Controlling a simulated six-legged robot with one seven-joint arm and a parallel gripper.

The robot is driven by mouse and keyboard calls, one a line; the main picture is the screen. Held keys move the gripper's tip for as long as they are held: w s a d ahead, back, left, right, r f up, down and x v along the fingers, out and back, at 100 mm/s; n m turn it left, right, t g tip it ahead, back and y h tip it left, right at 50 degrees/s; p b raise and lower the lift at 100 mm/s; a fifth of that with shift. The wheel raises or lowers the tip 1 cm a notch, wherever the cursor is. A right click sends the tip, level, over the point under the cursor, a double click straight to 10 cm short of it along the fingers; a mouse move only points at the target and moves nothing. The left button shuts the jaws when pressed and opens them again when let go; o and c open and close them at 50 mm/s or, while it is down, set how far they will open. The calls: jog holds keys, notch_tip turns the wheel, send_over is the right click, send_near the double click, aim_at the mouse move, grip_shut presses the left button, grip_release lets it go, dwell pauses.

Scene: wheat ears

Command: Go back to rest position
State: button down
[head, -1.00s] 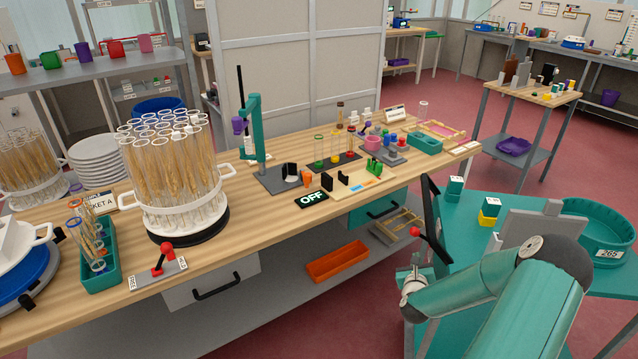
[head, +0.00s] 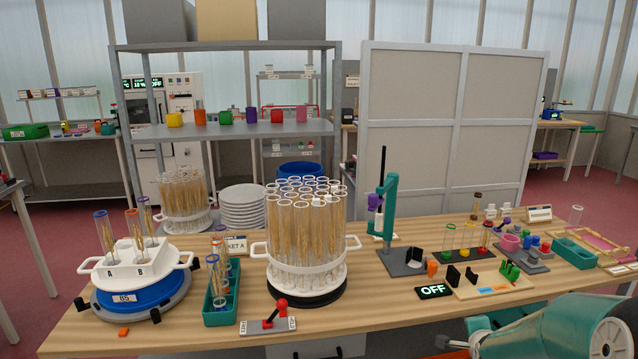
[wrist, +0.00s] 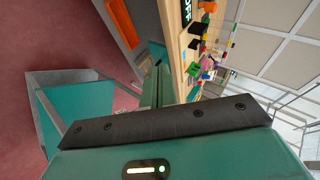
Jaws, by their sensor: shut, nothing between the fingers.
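My gripper (wrist: 158,82) shows in the wrist view as narrow teal fingers beyond a dark bolted bar. It is shut, with nothing between the fingers. In the head view my teal arm lies folded low at the bottom right corner, in front of the wooden bench (head: 400,325). The fingertips are not clear there. The wrist view looks sideways past the bench edge, with an orange tray (wrist: 122,22) below the bench top.
On the bench stand a white rack of wheat tubes (head: 306,240), a blue round base (head: 142,298), a teal tube tray (head: 221,303), a red-knobbed lever (head: 268,323), a teal stand (head: 390,205) and an OFF sign (head: 433,291). Red floor (head: 45,250) is open at left.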

jog(key=s+a+r+n+g+y, duration=0.1)
jog(key=s+a+r+n, duration=0.45)
jog(key=a, duration=0.25)
jog(key=s+a+r+n+g, duration=0.2)
jog(key=s+a+r+n, duration=0.3)
jog(key=a+r, duration=0.15)
jog(key=s+a+r+n+y, duration=0.1)
jog(key=s+a+n, duration=0.3)
jog(key=s, duration=0.3)
jog(key=s+a+r+n+g+y, duration=0.1)
jog(key=s+a+n, duration=0.3)
jog(key=s, duration=0.4)
jog(key=shift+a+r, duration=0.4)
jog(key=shift+r, duration=0.4)
